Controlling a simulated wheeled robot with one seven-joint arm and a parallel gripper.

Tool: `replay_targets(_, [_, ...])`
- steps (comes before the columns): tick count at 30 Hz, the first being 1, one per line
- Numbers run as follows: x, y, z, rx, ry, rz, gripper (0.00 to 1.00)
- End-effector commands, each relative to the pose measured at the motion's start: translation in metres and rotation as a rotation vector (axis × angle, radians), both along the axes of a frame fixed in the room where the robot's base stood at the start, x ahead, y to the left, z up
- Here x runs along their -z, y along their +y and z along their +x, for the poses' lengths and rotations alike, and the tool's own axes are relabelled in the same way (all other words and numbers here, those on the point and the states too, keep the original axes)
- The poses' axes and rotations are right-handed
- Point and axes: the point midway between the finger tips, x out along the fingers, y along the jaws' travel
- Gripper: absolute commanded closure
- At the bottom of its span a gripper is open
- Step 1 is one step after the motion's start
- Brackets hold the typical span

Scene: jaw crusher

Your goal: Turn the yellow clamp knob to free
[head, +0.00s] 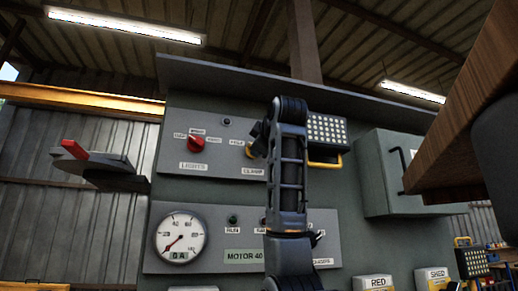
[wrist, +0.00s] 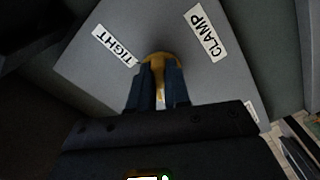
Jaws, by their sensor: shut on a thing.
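The yellow clamp knob (wrist: 158,57) sits on the grey panel, between the TIGHT label (wrist: 115,46) and the CLAMP label (wrist: 205,33) in the wrist view. My gripper (wrist: 160,76) is shut on the knob, its two dark fingers on either side of it. The fingers hide much of the knob, so I cannot tell which way it points. In the head view my gripper (head: 259,139) is at the upper panel, just right of the FREE label (head: 237,142) and above the CLAMP label (head: 253,171).
A red LIGHTS knob (head: 196,144) is left on the same panel. Below are a round gauge (head: 181,237) and a MOTOR 40 label (head: 244,255). A yellow-framed work light (head: 327,132) is close right of my arm. A grey box (head: 392,172) sticks out further right.

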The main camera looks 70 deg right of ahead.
Motion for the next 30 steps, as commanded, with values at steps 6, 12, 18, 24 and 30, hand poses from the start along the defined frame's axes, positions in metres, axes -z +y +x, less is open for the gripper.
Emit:
replay_targets(6, [0.001,0.001,0.001,-0.002,0.004,-0.002,1.00])
replay_targets(12, [0.000,0.001,0.001,-0.002,0.003,-0.001,0.71])
replay_targets(18, [0.000,0.000,0.001,-0.001,0.002,-0.001,0.57])
replay_targets(24, [0.000,0.001,-0.001,-0.001,0.000,-0.001,0.57])
replay_targets(30, [0.002,0.019,-0.015,-0.001,-0.001,-0.004,0.57])
